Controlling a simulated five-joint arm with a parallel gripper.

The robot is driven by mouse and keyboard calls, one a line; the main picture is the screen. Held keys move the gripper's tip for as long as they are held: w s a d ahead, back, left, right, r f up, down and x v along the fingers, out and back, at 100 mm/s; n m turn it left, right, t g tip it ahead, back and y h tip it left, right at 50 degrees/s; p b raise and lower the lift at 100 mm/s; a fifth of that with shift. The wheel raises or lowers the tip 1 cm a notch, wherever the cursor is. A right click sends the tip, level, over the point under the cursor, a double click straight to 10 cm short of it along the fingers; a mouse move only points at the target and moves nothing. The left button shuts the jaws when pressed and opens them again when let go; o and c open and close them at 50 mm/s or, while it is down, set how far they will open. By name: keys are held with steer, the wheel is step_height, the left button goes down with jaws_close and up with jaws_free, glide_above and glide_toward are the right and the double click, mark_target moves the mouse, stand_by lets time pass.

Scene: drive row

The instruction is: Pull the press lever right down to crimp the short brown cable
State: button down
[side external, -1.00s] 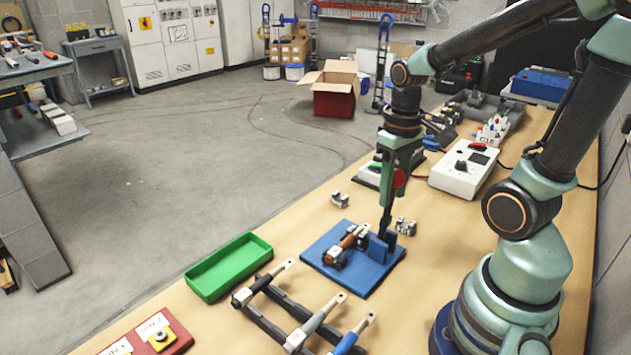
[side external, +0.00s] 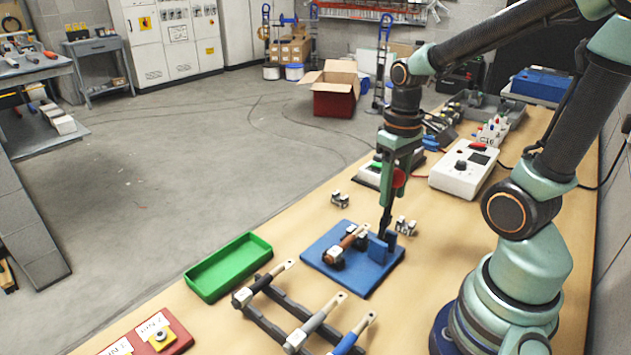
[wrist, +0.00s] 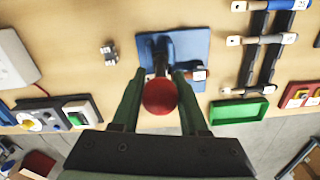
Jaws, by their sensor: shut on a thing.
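The press has a blue base plate (side external: 325,238) with blue uprights (side external: 377,250). Its dark lever (side external: 384,222) stands nearly upright, topped by a red ball knob (side external: 398,179). The knob also shows in the wrist view (wrist: 160,96). My gripper (side external: 394,190) points down and is shut on the lever at the knob. In the wrist view its two fingers (wrist: 160,78) flank the knob. The short brown cable (side external: 335,254) lies across the base plate, left of the lever, its far end near the uprights. The crimp spot is partly hidden.
A green tray (side external: 228,267) lies left of the press. A rack (side external: 270,327) with several cables stands in front. Small metal parts (side external: 340,199) lie behind the press and near its right side. A white control box (side external: 463,170) stands at the back right.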

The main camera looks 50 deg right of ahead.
steer(key=shift+w+a, duration=0.1)
steer(key=w+f+g+y, duration=0.1)
steer(key=w+f+g, duration=0.3)
steer(key=w, duration=0.9)
step_height(320, 180, down, 3)
steer(key=shift+d+f+g, duration=0.15)
steer(key=shift+d+g, duration=0.05)
steer(key=shift+g, duration=0.1)
steer(key=shift+s, duration=0.15)
stand_by(0.4)
stand_by(0.8)
steer(key=c, duration=0.5)
jaws_free()
steer(key=shift+a, duration=0.1)
